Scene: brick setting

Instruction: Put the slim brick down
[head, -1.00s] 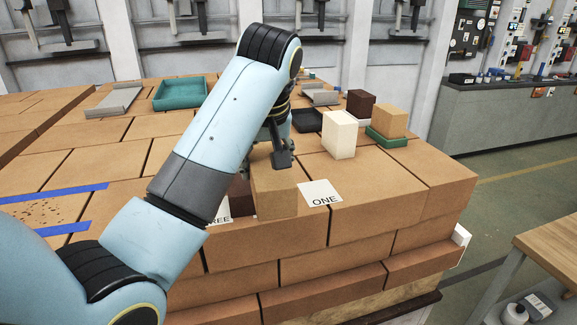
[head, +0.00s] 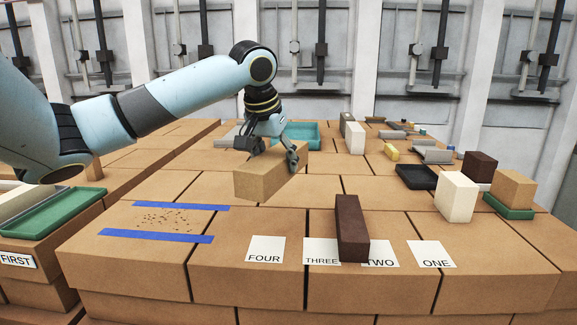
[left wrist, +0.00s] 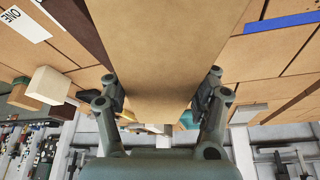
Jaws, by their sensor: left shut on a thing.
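My left gripper (head: 272,152) is shut on a long tan brick (head: 262,182) and holds it up over the brick surface, behind the FOUR card (head: 266,250) and right of the blue strips. In the left wrist view the tan brick (left wrist: 158,60) fills the middle, between the two fingers (left wrist: 160,95). The ONE card (head: 431,255) is bare. My right gripper is not in view.
Two blue strips (head: 155,236) bound a speckled patch (head: 165,218). A cream block (head: 457,197), a tan block on a green tray (head: 508,210) and a black tray (head: 415,177) stand at right. A teal tray (head: 300,133) is behind the gripper. The FOUR card is clear.

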